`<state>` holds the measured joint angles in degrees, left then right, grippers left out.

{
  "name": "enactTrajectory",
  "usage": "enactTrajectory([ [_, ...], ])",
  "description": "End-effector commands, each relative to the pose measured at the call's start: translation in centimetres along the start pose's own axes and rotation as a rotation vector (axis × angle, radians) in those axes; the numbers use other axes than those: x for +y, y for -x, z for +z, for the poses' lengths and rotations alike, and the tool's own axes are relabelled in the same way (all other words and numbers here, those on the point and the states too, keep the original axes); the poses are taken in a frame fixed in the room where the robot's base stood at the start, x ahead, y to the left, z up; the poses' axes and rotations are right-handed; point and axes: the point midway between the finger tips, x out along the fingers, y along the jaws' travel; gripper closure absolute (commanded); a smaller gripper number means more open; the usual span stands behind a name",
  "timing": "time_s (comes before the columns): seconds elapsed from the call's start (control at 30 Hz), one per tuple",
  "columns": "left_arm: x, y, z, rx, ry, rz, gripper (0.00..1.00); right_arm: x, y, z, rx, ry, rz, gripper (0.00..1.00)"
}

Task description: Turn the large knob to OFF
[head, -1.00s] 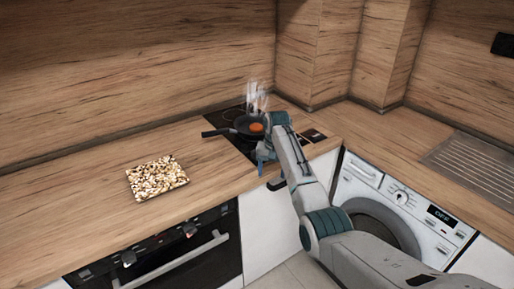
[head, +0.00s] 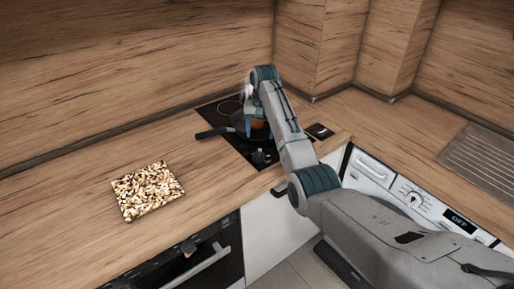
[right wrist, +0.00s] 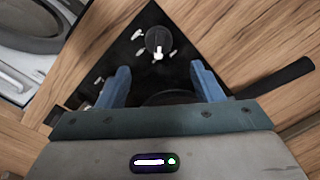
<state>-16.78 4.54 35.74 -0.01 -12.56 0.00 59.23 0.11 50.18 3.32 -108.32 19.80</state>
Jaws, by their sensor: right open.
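A round dark knob (right wrist: 158,40) with a white pointer sits on the black cooktop (right wrist: 128,48), ringed by small pale marks. In the right wrist view its pointer faces down the picture, towards my gripper. It also shows on the cooktop's front part in the head view (head: 259,156). My right gripper (right wrist: 158,70) is open and empty, its blue fingers apart and short of the knob in the picture; they do not touch it. In the head view the forearm and wrist partly hide the gripper, which is over the cooktop. My left gripper is not in view.
A black pan (head: 233,131) stands on the cooktop, its handle pointing left; food shows in it. A speckled board (head: 147,190) lies on the counter at left. The washing machine (head: 385,185) is at right, its display reading OFF. The counter between board and cooktop is clear.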

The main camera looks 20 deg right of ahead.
Motion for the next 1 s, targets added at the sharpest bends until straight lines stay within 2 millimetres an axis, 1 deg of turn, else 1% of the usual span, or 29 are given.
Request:
enactTrajectory([
  [0.03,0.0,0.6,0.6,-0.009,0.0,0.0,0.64,0.0,-0.7,0.1,-0.004,0.0,0.001,0.4],
  [0.1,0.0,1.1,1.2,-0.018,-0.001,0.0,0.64,0.0,-2.0,0.1,-0.005,0.0,0.001,0.4],
  [0.27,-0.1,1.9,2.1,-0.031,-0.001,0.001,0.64,0.0,-5.1,0.1,-0.005,0.0,0.002,0.4],
  [0.37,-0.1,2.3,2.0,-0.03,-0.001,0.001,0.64,0.0,-6.8,0.1,-0.004,0.001,0.001,0.4],
  [0.5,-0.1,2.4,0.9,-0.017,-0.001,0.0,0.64,0.0,-8.5,0.1,-0.002,0.001,0.0,0.4],
  [0.6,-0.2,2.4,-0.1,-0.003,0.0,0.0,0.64,0.0,-9.1,0.1,-0.001,0.001,0.0,0.4],
  [0.67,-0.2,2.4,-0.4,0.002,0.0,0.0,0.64,0.0,-9.3,0.1,0.0,0.001,0.0,0.4],
  [0.77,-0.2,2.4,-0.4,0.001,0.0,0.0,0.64,0.0,-9.4,0.1,0.0,0.0,0.0,0.4],
  [0.9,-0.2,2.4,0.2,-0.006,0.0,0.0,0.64,0.0,-9.3,0.1,0.0,0.0,0.0,0.4],
  [0.97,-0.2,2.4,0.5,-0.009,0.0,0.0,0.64,0.0,-9.3,0.1,0.0,0.0,0.0,0.52],
  [1.0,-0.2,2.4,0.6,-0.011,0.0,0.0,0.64,0.0,-9.3,0.1,0.0,0.0,0.0,0.59],
])
